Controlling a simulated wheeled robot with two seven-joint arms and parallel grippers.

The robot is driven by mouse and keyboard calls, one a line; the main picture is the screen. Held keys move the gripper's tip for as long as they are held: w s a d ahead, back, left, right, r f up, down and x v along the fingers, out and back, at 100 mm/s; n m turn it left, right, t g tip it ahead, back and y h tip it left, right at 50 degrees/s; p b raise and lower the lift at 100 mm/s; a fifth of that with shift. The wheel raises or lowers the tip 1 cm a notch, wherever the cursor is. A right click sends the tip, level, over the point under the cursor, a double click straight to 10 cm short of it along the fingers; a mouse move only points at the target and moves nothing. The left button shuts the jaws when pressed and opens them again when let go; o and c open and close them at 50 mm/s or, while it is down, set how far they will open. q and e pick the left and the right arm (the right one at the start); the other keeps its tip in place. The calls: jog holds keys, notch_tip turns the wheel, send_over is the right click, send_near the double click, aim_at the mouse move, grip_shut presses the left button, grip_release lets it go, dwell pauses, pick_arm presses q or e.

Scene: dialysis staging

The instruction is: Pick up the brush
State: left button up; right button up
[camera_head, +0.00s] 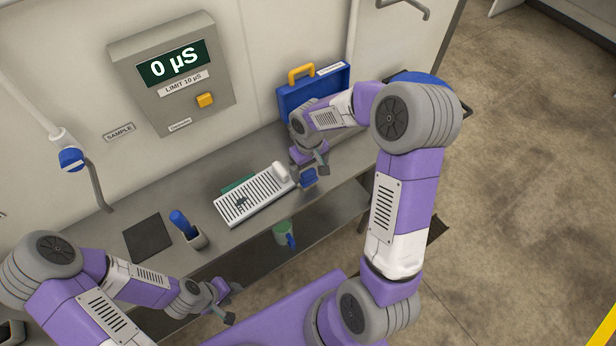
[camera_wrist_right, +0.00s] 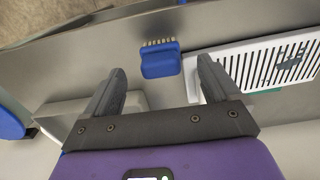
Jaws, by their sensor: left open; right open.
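The brush (camera_wrist_right: 160,60) has a blue body and pale bristles. In the right wrist view it lies on the metal counter beyond my right gripper (camera_wrist_right: 160,80), roughly in line with the gap between the fingers. In the head view the brush (camera_head: 309,180) shows partly beside my right gripper (camera_head: 311,163), near the counter's front edge. The right gripper is open, with nothing between its fingers; contact with the brush does not show. My left gripper (camera_head: 229,303) is in front of the counter at lower left, away from the brush, and is open and empty.
A white slotted rack (camera_head: 250,200) lies left of the brush. A blue case (camera_head: 292,99) with a yellow handle stands behind my right arm. A dark mat (camera_head: 148,237) and a holder with a blue-handled item (camera_head: 182,222) are further left. A green mug (camera_head: 283,232) is below the counter.

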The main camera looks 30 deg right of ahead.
aim_at(308, 172)
jog(key=f, duration=0.3)
jog(key=shift+w, duration=0.25)
jog(key=shift+s+f, duration=0.1)
jog(key=shift+f, duration=0.25)
jog(key=c, duration=1.2)
notch_tip(308, 172, up, 10)
jog(key=shift+r+p, duration=0.1)
jog(key=shift+p, duration=0.45)
